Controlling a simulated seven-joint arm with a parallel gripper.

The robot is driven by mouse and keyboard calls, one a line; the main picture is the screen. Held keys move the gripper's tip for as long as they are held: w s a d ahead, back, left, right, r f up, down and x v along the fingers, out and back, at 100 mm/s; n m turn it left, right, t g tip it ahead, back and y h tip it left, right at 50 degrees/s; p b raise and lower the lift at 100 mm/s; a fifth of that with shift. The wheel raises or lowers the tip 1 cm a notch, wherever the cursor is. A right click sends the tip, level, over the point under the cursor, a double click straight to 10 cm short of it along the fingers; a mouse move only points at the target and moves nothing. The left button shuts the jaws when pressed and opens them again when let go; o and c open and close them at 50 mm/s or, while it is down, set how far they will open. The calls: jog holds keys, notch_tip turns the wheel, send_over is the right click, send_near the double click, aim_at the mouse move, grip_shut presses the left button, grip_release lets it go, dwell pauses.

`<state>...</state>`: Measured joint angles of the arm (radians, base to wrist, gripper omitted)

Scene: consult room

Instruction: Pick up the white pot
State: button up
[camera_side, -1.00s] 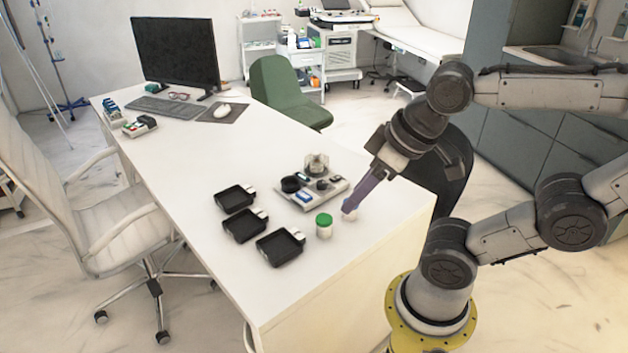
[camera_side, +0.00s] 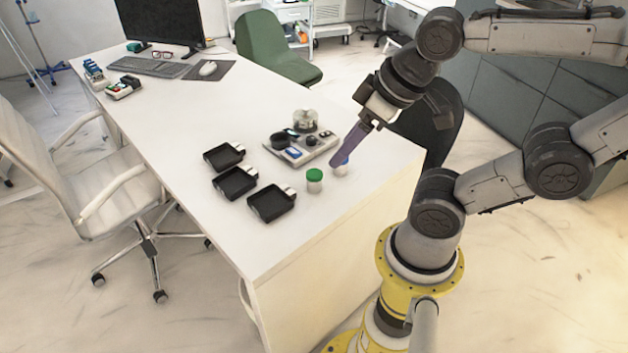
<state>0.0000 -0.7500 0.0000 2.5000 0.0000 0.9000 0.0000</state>
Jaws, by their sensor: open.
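Two small white pots stand near the right edge of the white desk. One pot (camera_side: 314,184) has a green lid and is fully in view. The other pot (camera_side: 342,170) is just right of it, with a bit of blue at its top, and is partly hidden behind my gripper. My gripper (camera_side: 336,161) slants down from the upper right with long purple fingers. Its tips are at the top of the partly hidden pot; I cannot tell whether they touch it. The jaws are open and hold nothing.
A grey tray (camera_side: 313,152) with a glass-like dish and small items sits behind the pots. Several black trays (camera_side: 271,203) lie to the left. A monitor (camera_side: 160,22), keyboard (camera_side: 150,67) and mouse (camera_side: 208,68) are at the far end.

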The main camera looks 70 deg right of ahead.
jog(key=shift+o, duration=1.3)
